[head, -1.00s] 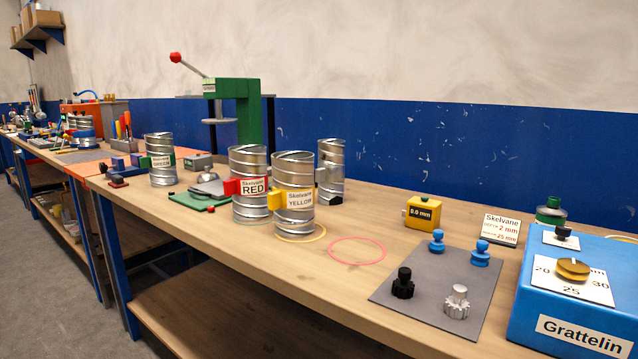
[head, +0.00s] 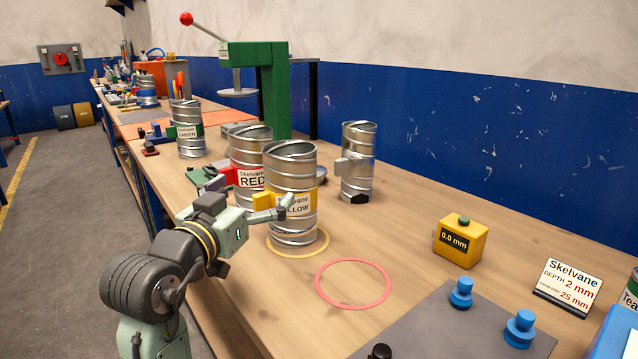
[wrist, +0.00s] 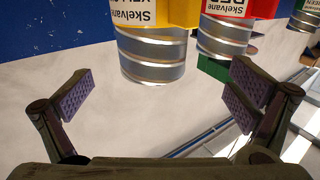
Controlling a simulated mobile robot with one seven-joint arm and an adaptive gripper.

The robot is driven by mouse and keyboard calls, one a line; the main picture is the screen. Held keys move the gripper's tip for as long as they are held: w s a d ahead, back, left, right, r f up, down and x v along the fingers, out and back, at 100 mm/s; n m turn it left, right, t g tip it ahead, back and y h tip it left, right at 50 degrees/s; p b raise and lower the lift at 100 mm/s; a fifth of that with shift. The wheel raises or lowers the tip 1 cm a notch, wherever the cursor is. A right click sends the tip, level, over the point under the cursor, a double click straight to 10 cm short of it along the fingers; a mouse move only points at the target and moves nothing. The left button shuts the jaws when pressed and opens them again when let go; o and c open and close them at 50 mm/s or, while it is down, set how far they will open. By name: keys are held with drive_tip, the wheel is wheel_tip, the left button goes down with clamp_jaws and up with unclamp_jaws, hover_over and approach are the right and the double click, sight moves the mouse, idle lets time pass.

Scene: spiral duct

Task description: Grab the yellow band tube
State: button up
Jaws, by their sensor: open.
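The yellow band tube (head: 291,218) is a ribbed silver duct piece with a yellow label reading "Skelvane YELLOW". It stands upright on the bench on a yellow ring (head: 323,243). My gripper (head: 276,210) is open in front of its label and hides part of it in the head view. In the upside-down wrist view, the tube (wrist: 150,50) shows beyond and between my two open, purple-padded fingers (wrist: 158,98), with nothing held. Whether a finger touches it I cannot tell.
The red band tube (head: 250,150) stands close behind the yellow one. A plain-looking tube (head: 358,150) is to the right and the green band tube (head: 188,140) farther left. A red ring (head: 353,262) lies empty on the bench. A yellow gauge box (head: 460,243) stands right.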

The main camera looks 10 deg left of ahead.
sight(277, 181)
drive_tip(key=w, duration=0.1)
drive_tip(key=w+d+p, duration=0.1)
drive_tip(key=w, duration=0.3)
drive_tip(key=shift+d+f, duration=0.15)
drive_tip(key=shift+d, duration=0.15)
drive_tip(key=w+p, duration=0.1)
drive_tip(key=w, duration=0.1)
drive_tip(key=w+p, duration=0.1)
drive_tip(key=w, duration=0.1)
drive_tip(key=w+d+p, duration=0.1)
drive_tip(key=shift+w, duration=0.7)
drive_tip(key=shift+c, duration=0.2)
drive_tip(key=c, duration=1.6)
drive_tip(key=shift+c, duration=0.6)
drive_tip(key=shift+r, duration=0.2)
